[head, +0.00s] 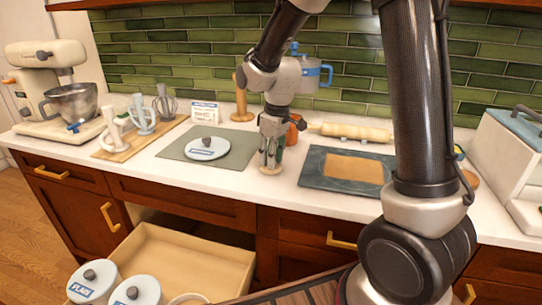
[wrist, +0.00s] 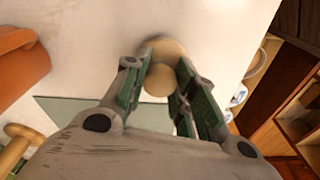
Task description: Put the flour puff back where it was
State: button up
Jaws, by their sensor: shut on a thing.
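The flour puff (head: 270,170) is a small tan piece with a round knob and a wider disc below it. In the wrist view the puff (wrist: 165,48) sits between the fingertips. My gripper (head: 270,158) points down over the counter and is shut on the puff's knob; it also shows in the wrist view (wrist: 160,82). The puff is low, at or just above the white counter, between the grey-green mat (head: 178,152) and the dark board (head: 312,170). I cannot tell whether it touches the counter.
A white lid (head: 207,148) lies on the mat. A tan sheet (head: 350,169) lies on the dark board, with a rolling pin (head: 350,132) behind. An orange object (head: 297,124) stands behind my gripper. An open drawer (head: 215,263) holds labelled canisters (head: 95,281).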

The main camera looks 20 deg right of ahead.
jog(key=shift+f, duration=0.1)
jog(key=o, duration=1)
jog(key=shift+c, duration=0.2)
notch_tip(320, 180, up, 12)
jog(key=s+d, duration=0.1)
jog(key=s+d+r+m+t, duration=0.1)
jog(key=s+d+m, duration=0.1)
jog(key=s+d, duration=0.2)
jog(key=s+d+r+m+t, duration=0.1)
jog(key=s+d+m, duration=0.2)
jog(key=s, duration=0.8)
jog(key=s+d+r+m+t+h, duration=0.1)
jog(key=s+d+m, duration=0.2)
jog(key=s+d, duration=0.3)
jog(key=shift+s+d+r, duration=0.3)
jog(key=shift+s+d, duration=0.1)
jog(key=shift+s, duration=0.6)
